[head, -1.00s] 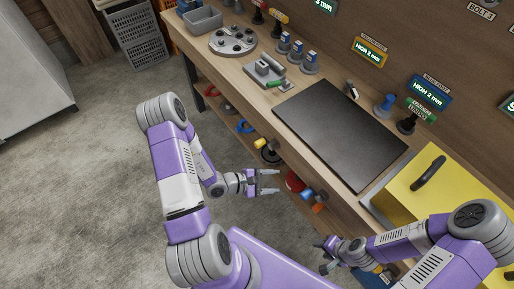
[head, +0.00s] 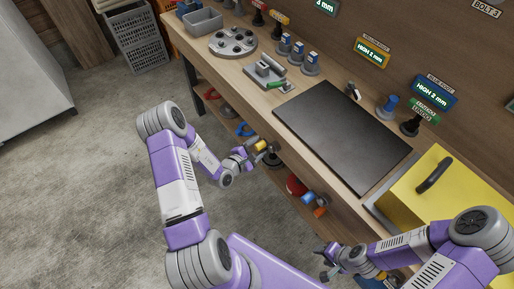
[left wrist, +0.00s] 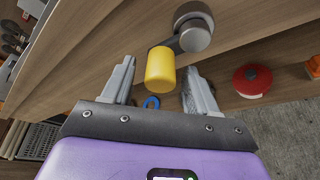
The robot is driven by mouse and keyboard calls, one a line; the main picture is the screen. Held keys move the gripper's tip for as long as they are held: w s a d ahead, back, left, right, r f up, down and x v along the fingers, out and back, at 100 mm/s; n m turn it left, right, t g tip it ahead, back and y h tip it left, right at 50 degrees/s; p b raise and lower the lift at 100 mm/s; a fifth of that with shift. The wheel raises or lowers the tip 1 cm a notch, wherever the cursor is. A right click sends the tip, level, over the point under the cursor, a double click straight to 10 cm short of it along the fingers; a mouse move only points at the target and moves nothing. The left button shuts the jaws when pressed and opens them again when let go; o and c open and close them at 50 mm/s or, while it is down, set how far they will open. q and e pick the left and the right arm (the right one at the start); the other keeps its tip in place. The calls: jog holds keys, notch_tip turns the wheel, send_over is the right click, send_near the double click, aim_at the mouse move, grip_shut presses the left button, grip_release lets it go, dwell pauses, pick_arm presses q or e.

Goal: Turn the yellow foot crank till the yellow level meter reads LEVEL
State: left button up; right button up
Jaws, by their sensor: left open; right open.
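The yellow foot crank's handle (head: 261,145) is at the bench's front edge in the head view. In the left wrist view the yellow handle (left wrist: 160,70) hangs from a dark grey arm and hub. My left gripper (head: 254,149) is at the crank. Its fingers (left wrist: 158,90) are open, one on each side of the handle, with gaps showing. The yellow level meter (head: 373,52) on the back board reads HIGH, its number hard to make out. My right gripper (head: 326,264) is open and low, near the front of the bench at the right.
A dark plate (head: 342,130) lies on the bench beside a yellow box with a black handle (head: 435,175). A blue-framed meter (head: 431,93) reads HIGH 2 mm. Below the bench top are a red round thing (head: 296,185) and an orange one (head: 320,211).

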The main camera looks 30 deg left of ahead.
pick_arm(q)
jog(key=c, duration=1)
jog(key=shift+c, duration=0.2)
jog(key=shift+d+f+n+g+h+p, duration=0.1)
jog(key=shift+f+n+g+h+p, duration=0.45)
jog(key=shift+n, duration=0.45)
jog(key=shift+d+f+n+g+h+p, duration=0.15)
jog(key=shift+f+n+h+p, duration=0.15)
jog(key=shift+n, duration=0.3)
jog(key=shift+d+f+n+g+h+p, duration=0.1)
jog(key=shift+f+n+h+p, duration=0.2)
jog(key=shift+n, duration=0.3)
jog(key=n+h, duration=0.1)
jog(key=n, duration=0.1)
jog(key=d+f+n+h, duration=0.1)
jog(key=n+h, duration=0.1)
jog(key=s+d+n+g+h, duration=0.1)
jog(key=n, duration=0.1)
jog(key=shift+s+d+f+b, duration=0.1)
jog(key=shift+d+f+b, duration=0.05)
jog(key=shift+f+b, duration=0.2)
jog(key=shift+d+n, duration=0.1)
jog(key=shift+n, duration=0.3)
